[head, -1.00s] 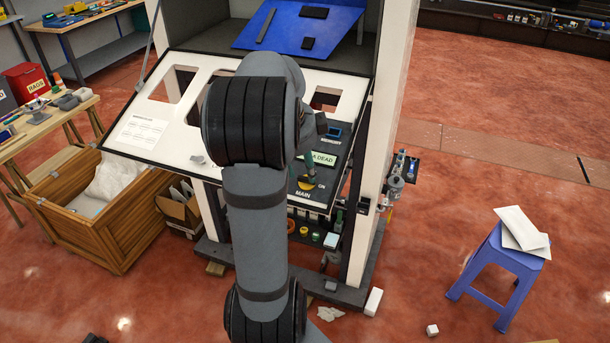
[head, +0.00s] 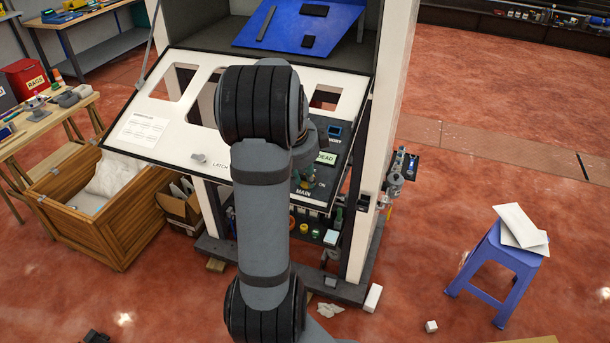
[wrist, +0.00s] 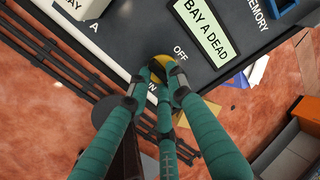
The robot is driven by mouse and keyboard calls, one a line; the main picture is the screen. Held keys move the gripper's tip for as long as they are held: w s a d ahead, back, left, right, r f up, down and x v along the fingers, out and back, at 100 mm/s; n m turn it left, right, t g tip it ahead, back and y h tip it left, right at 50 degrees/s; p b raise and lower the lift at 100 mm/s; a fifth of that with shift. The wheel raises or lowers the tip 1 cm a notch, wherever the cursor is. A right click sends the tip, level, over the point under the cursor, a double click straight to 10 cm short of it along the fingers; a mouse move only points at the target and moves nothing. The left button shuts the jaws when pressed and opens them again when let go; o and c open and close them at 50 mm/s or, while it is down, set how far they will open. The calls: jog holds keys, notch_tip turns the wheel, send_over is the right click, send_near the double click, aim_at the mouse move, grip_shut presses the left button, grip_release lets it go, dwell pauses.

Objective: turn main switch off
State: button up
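The main switch is a round yellow knob (wrist: 161,68) on the dark panel, between the fingertips in the wrist view, with OFF printed beside it and ON partly covered. In the head view its spot sits above the word MAIN, with ON to its right, and the knob is mostly hidden. My gripper (wrist: 162,76) has teal fingers closed in on the knob from both sides. It also shows in the head view (head: 305,176), small and partly behind my arm. The fingers hide which way the knob points.
A lit sign reading BAY A DEAD (wrist: 207,29) and a MEMORY label are close beside the fingers. The white sloping panel (head: 185,135) has cut-out openings and a small latch knob (head: 199,158).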

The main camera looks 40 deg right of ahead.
grip_shut()
jog(key=shift+f+n+b, duration=0.1)
jog(key=shift+n+b, duration=0.2)
jog(key=shift+b, duration=0.15)
jog(key=shift+n+b, duration=0.95)
jog(key=shift+n, duration=0.05)
jog(key=n+b, duration=0.3)
jog(key=n, duration=0.2)
jog(key=shift+s+d, duration=0.1)
jog(key=shift+d, duration=0.05)
jog(key=n+b, duration=0.1)
jog(key=n, duration=0.4)
jog(key=shift+d+n+b, duration=0.1)
jog(key=shift+n+b, duration=0.3)
jog(key=shift+r+n, duration=0.2)
jog(key=shift+n, duration=2)
jog(key=shift+o, duration=2.3)
grip_release()
